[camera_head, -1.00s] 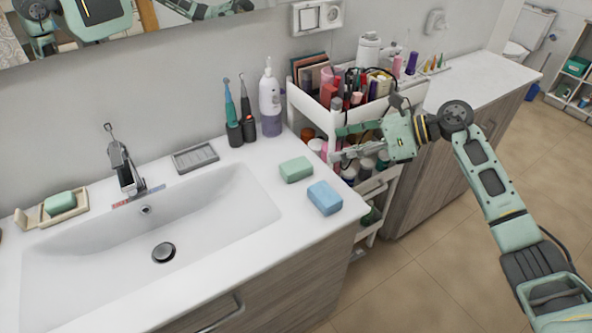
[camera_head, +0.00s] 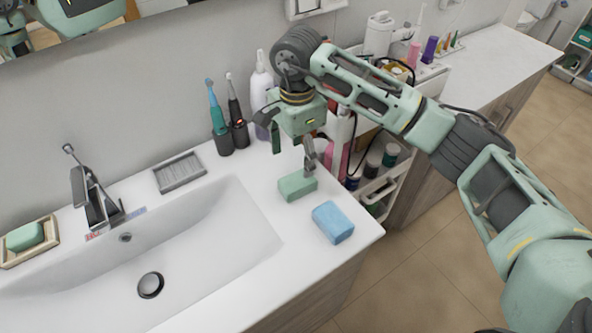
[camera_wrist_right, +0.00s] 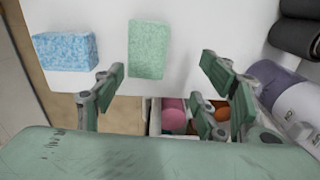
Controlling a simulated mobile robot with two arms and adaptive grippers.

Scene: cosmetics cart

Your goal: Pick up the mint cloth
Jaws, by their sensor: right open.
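The mint cloth (camera_head: 297,187) is a folded, block-shaped piece on the white counter right of the basin. In the right wrist view it (camera_wrist_right: 149,50) shows ahead of and between the two fingertips. My right gripper (camera_head: 293,156) points down, open and empty, just above and behind the cloth in the head view. The right gripper (camera_wrist_right: 163,70) has its fingers spread wide in the wrist view. Whether a finger touches the cloth cannot be told. My left gripper is not in view.
A blue cloth (camera_head: 333,222) lies close beside the mint one, near the counter edge. Electric toothbrushes (camera_head: 219,128) and a pump bottle (camera_head: 261,88) stand behind. The cosmetics cart (camera_head: 376,186) is right of the counter, partly hidden by my arm. The basin (camera_head: 200,240) is empty.

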